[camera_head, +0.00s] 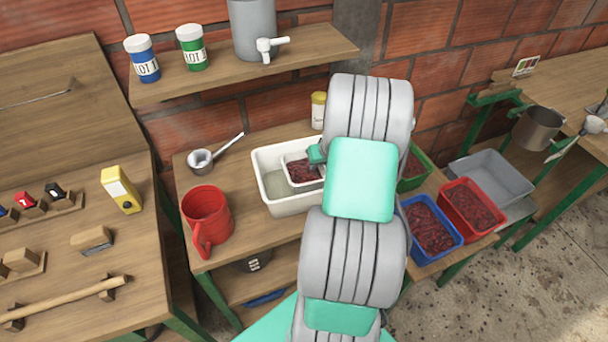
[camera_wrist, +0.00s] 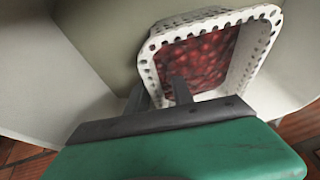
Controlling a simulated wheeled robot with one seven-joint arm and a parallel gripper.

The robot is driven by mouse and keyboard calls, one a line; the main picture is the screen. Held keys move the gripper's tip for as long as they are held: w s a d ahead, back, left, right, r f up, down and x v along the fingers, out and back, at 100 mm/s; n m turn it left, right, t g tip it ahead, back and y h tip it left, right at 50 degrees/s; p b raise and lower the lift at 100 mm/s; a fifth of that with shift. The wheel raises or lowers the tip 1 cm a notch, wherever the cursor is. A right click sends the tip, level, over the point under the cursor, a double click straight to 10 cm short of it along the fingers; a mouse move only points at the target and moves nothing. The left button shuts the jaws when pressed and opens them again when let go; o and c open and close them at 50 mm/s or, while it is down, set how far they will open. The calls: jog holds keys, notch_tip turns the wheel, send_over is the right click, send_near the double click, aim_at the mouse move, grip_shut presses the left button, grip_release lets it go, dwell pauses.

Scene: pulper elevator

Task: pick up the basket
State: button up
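The basket (camera_head: 301,170) is a small white perforated container filled with red fruit. It sits inside a white rectangular tub (camera_head: 281,209), toward its right side. My gripper (camera_head: 316,154) is at the basket's far edge, partly hidden behind my arm. In the wrist view the basket (camera_wrist: 252,47) shows its holed rim and red contents. My gripper's two dark fingers (camera_wrist: 160,92) stand apart, one outside the near wall and one over the fruit inside. The wall passes between them. Whether both fingers press on it cannot be told.
A red mug (camera_head: 206,216) and a metal ladle (camera_head: 203,160) stand left of the tub on the wooden table. Blue (camera_head: 430,255) and red (camera_head: 493,226) bins of fruit are at the right, near a grey tray (camera_head: 492,172). A shelf (camera_head: 300,52) hangs above the table.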

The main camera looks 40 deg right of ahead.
jog(key=shift+f+b, duration=0.25)
jog(key=shift+b, duration=0.05)
jog(key=shift+c, duration=0.5)
grip_shut()
dwell(0.9)
